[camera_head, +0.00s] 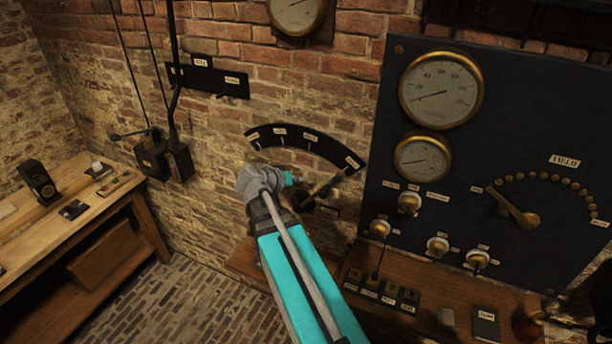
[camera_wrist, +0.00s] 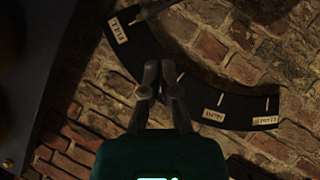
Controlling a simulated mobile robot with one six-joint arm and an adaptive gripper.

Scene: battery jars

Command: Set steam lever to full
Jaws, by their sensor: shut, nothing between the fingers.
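The steam lever (camera_head: 325,188) is a dark bar in front of a black curved scale plate (camera_head: 310,142) on the brick wall. Its outer end lies beside the label at the scale's right end. In the wrist view the lever's end (camera_wrist: 152,9) shows at the top edge, close to the FULL label (camera_wrist: 117,31). My gripper (camera_wrist: 160,66) is shut and empty, over the scale and apart from the lever's visible end. In the head view my arm hides much of the gripper.
A dark panel (camera_head: 520,110) with gauges and knobs stands right of the scale. A wooden shelf (camera_head: 460,310) with small switches runs below it. A workbench (camera_head: 90,215) stands at the left, and a wall switch box (camera_head: 165,155) hangs between.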

